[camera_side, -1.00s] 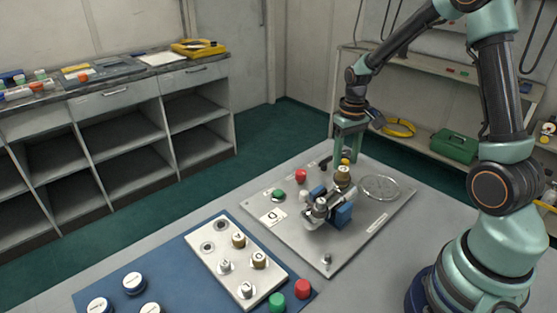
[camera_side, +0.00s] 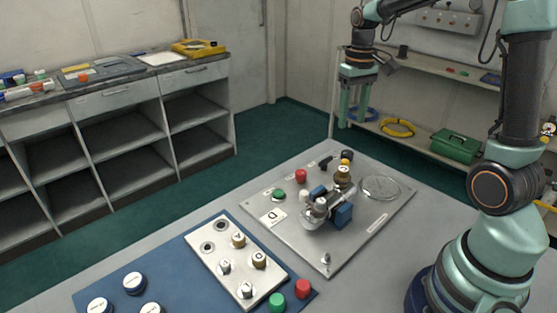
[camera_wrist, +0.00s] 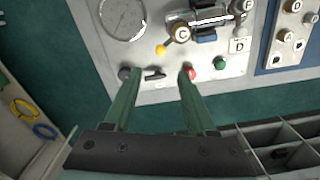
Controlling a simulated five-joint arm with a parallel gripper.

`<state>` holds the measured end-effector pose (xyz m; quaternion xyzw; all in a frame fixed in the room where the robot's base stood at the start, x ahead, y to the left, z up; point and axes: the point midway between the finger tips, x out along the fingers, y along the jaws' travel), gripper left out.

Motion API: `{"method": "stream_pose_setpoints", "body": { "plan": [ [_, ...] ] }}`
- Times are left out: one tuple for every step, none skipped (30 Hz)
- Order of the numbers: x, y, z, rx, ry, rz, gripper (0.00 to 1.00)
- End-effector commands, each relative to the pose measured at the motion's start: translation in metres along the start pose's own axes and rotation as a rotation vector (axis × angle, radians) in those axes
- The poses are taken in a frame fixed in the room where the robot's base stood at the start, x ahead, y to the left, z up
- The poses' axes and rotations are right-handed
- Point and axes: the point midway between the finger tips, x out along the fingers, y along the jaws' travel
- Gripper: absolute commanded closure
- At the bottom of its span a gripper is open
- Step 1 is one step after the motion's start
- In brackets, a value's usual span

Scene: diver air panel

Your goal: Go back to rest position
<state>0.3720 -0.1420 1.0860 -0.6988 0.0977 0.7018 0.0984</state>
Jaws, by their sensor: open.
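My gripper (camera_side: 352,108) is open and empty, raised in the air above the far edge of the grey air panel (camera_side: 290,240). Its two green fingers point down and touch nothing. In the wrist view the spread fingers (camera_wrist: 155,82) show in front of the panel's edge, with a black knob, a black lever (camera_wrist: 154,76) and a red knob (camera_wrist: 190,73) behind and between their tips. The panel also carries a round gauge (camera_side: 380,188), a brass knob (camera_side: 343,175), a green knob (camera_side: 278,195) and a metal fitting with a blue block (camera_side: 341,214).
A blue board (camera_side: 180,270) with a white plate of knobs lies to the left on the grey table. A shelf with a green toolbox (camera_side: 455,146) and a yellow coil (camera_side: 397,127) stands behind. The air around my gripper is clear.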

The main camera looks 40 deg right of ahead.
Motion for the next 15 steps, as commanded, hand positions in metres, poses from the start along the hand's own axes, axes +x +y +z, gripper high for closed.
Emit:
{"method": "stream_pose_setpoints", "body": {
  "plan": [
    [-0.001,0.000,0.000,0.000,0.001,0.000,0.43],
    [-0.001,0.000,0.000,0.000,0.000,0.000,0.43],
    [-0.001,0.000,0.000,0.000,0.000,0.000,0.43],
    [0.000,0.000,0.000,0.000,0.000,0.000,0.43],
    [0.000,0.000,0.000,0.000,0.001,0.000,0.43],
    [0.000,0.000,0.000,0.000,0.001,0.000,0.43],
    [0.000,0.000,0.000,0.000,0.001,0.000,0.43],
    [-0.001,0.000,0.000,-0.001,0.002,0.000,0.43],
    [-0.002,-0.002,0.001,-0.003,0.006,0.000,0.43],
    [-0.003,-0.003,0.002,-0.006,0.011,0.001,0.43],
    [-0.005,-0.005,0.003,-0.010,0.018,0.001,0.43],
    [-0.008,-0.009,0.006,-0.018,0.031,0.002,0.43],
    [-0.012,-0.013,0.008,-0.026,0.045,0.003,0.43],
    [-0.015,-0.018,0.012,-0.035,0.060,0.004,0.43],
    [-0.020,-0.025,0.017,-0.048,0.083,0.004,0.43]
  ]
}}
